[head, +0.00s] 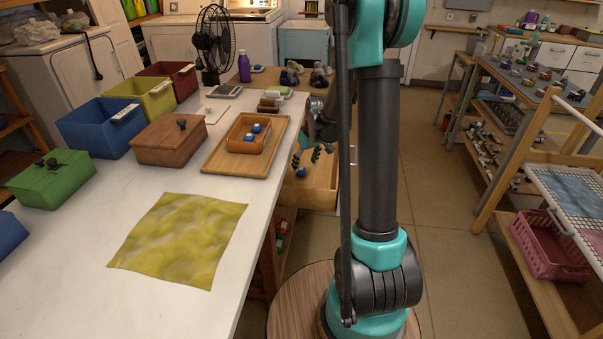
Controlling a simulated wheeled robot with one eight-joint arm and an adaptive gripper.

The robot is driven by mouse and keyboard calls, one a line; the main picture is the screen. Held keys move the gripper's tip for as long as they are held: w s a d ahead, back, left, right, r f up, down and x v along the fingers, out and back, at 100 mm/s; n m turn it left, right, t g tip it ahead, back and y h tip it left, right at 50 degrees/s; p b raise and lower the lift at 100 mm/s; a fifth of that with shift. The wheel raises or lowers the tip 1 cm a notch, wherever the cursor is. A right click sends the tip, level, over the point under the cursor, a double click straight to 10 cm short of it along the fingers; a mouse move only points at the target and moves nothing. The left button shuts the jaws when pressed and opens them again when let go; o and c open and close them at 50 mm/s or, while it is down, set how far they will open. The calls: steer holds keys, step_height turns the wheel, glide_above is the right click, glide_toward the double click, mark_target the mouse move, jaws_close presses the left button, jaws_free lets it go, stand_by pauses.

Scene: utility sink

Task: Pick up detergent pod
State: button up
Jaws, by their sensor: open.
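Small blue-and-white pods, which look like detergent pods (248,137), lie in a small orange-brown box (235,141) on a wooden tray (214,158). Another small blue item, possibly a pod (302,172), shows low in an open wooden drawer (322,194) at the table's right side. My gripper (308,160) points down over this drawer, just above the blue item. Its fingers are apart, and I see nothing held between them. My own arm covers part of the gripper and the drawer's right side, so I cannot tell whether a finger touches the item.
Blue, yellow and red bins (152,99) line the table's left side, near a brown lidded box (170,141) and a green one (52,179). A yellow cloth (182,238) lies in front. A black fan (213,42) and purple bottle (244,68) stand farther back.

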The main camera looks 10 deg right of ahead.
mark_target(302, 170)
steer(key=shift+w+x, duration=0.25)
steer(key=shift+x, duration=1.1)
steer(key=shift+w+x, duration=0.25)
steer(key=shift+x, duration=1.05)
steer(key=shift+r, duration=0.1)
steer(key=c, duration=1)
